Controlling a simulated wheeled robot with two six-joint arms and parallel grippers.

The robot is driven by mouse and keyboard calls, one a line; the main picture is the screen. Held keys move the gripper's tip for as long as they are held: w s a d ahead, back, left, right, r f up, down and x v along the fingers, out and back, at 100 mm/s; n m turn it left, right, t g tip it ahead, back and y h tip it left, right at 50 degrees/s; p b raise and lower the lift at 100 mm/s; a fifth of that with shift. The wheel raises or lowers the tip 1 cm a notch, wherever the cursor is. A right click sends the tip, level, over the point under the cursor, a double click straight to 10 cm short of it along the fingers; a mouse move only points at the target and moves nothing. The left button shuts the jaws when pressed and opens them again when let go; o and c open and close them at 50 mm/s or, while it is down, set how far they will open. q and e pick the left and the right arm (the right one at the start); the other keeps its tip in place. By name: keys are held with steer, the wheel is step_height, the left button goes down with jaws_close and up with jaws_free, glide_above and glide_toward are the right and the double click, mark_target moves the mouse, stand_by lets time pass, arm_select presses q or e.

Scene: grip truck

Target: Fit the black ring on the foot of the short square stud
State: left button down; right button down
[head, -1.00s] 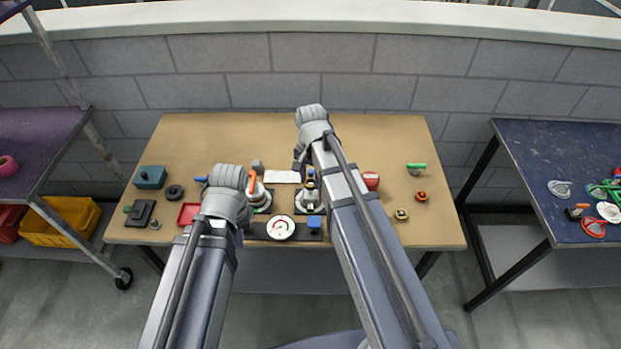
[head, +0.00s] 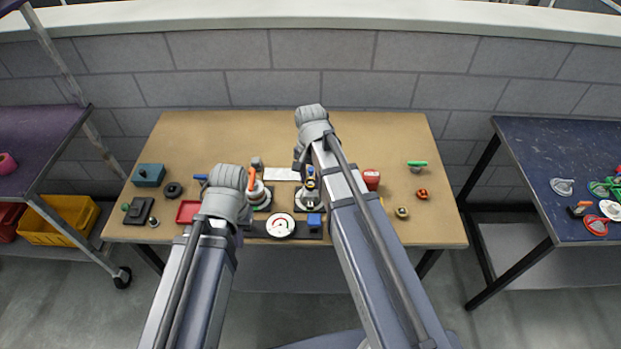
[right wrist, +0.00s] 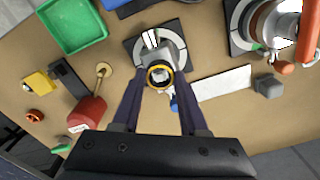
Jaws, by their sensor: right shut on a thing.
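The ring is over a grey round-based fixture (right wrist: 140,50) on a dark square plate. Something pale grey shows through the ring's opening; I cannot tell whether it is the short square stud or whether the ring is around it. In the head view my right arm partly hides this spot.
A second fixture with an orange handle (head: 252,179) stands left of the first. A dial gauge (head: 281,226) and blue block (head: 314,220) are in front. A white strip (head: 281,174) lies behind. A dark round piece (head: 173,190) lies far left. The table's back is clear.

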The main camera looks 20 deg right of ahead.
steer(key=shift+f+b, duration=0.5)
steer(key=shift+f, duration=0.1)
stand_by(0.3)
steer(key=shift+f, duration=0.3)
steer(key=shift+f+b, duration=0.2)
steer(key=shift+b, duration=0.3)
stand_by(0.4)
steer(key=shift+c, duration=0.2)
jaws_free()
steer(key=shift+r, duration=0.2)
step_height(320, 180, up, 7)
steer(key=p, duration=0.7)
steer(key=shift+r+p, duration=0.15)
steer(key=shift+p, duration=0.2)
